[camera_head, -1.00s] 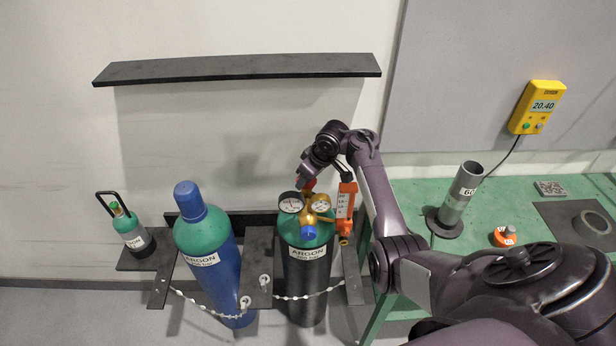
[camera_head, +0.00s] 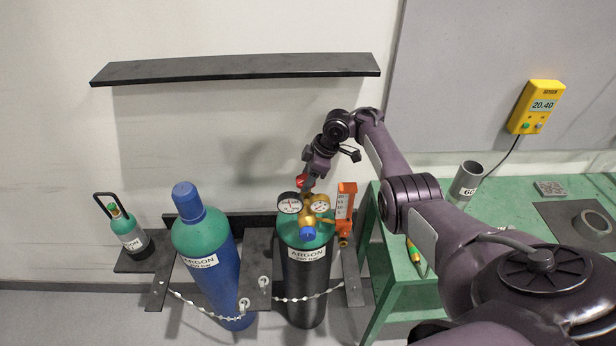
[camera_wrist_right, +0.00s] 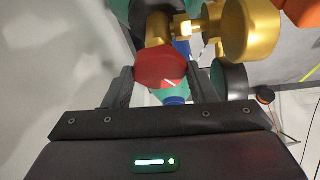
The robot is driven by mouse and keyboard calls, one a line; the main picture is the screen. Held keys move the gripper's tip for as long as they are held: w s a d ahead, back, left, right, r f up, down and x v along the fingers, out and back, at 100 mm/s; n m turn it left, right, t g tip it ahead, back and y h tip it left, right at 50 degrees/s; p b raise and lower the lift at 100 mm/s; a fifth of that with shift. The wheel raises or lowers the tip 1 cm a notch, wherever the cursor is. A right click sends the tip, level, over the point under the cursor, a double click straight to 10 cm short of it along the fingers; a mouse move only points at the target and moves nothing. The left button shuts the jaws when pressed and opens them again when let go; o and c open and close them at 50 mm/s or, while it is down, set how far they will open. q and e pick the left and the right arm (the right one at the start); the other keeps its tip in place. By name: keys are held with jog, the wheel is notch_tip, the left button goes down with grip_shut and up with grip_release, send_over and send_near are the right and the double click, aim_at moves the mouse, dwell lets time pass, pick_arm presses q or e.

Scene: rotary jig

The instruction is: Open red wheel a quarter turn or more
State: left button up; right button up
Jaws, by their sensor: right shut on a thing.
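The red wheel (camera_head: 301,181) is on the brass regulator (camera_head: 313,207) atop the green-shouldered black argon cylinder (camera_head: 306,275). In the right wrist view the wheel (camera_wrist_right: 160,66) is a red, many-sided knob between my two dark fingers. My right gripper (camera_head: 306,177) comes down from above and behind the regulator and is shut on the wheel. Part of the wheel is hidden by the gripper in the head view. My left gripper is not in view.
Two round gauges (camera_head: 289,203) and an orange flowmeter (camera_head: 345,205) stand close beside the wheel. A blue-capped argon cylinder (camera_head: 203,245) and a small green bottle (camera_head: 128,235) are left. A green bench (camera_head: 395,275) is right, with a grey tube (camera_head: 466,180).

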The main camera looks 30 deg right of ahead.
dwell(0.4)
jog(key=o, duration=1)
jog(key=shift+c, duration=0.2)
